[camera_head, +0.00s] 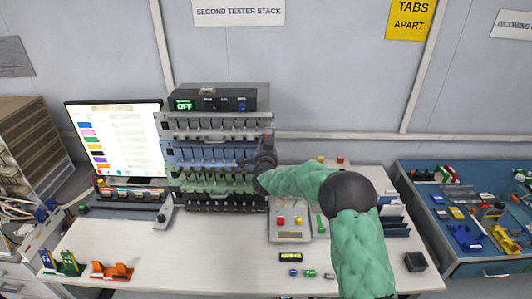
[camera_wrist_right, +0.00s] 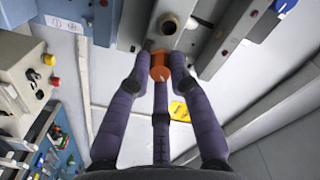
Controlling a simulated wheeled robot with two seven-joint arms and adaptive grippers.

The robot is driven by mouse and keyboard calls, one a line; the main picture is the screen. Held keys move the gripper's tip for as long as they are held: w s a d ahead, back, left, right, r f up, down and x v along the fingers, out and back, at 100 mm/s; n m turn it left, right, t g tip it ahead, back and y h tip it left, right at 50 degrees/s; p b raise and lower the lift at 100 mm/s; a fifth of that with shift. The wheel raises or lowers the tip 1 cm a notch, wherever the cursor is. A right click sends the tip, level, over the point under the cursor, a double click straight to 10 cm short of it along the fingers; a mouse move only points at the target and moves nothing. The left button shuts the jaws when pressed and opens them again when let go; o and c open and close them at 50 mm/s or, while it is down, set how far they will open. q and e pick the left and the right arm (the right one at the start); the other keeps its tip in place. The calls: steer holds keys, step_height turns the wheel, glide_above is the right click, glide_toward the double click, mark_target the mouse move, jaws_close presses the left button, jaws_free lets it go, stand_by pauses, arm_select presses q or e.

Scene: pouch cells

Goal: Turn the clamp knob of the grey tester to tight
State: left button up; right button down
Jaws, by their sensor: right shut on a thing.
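The tester stack stands at the back of the bench, with the grey tester (camera_head: 212,135) as its upper row, above the blue, green and black rows. My right gripper (camera_head: 265,146) is at the right edge of the stack, its arm reaching in from the right. In the right wrist view, the fingers of my right gripper (camera_wrist_right: 162,60) are shut around an orange knob (camera_wrist_right: 160,68) in front of a grey housing. The knob's marking is not readable, and the gripper mostly hides it in the head view. My left gripper is out of view.
A black display box (camera_head: 213,100) reading OFF sits on top of the stack. A lit monitor (camera_head: 118,140) stands left of it. A grey fixture with red and yellow buttons (camera_head: 290,236) lies below the gripper.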

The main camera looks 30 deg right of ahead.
steer(key=m+b, duration=2.3)
steer(key=m, duration=0.1)
steer(key=shift+f+m+b, duration=0.2)
steer(key=shift+m+b, duration=0.2)
steer(key=c, duration=1.1)
jaws_free()
steer(key=shift+s+r, duration=0.1)
steer(key=shift+s, duration=0.05)
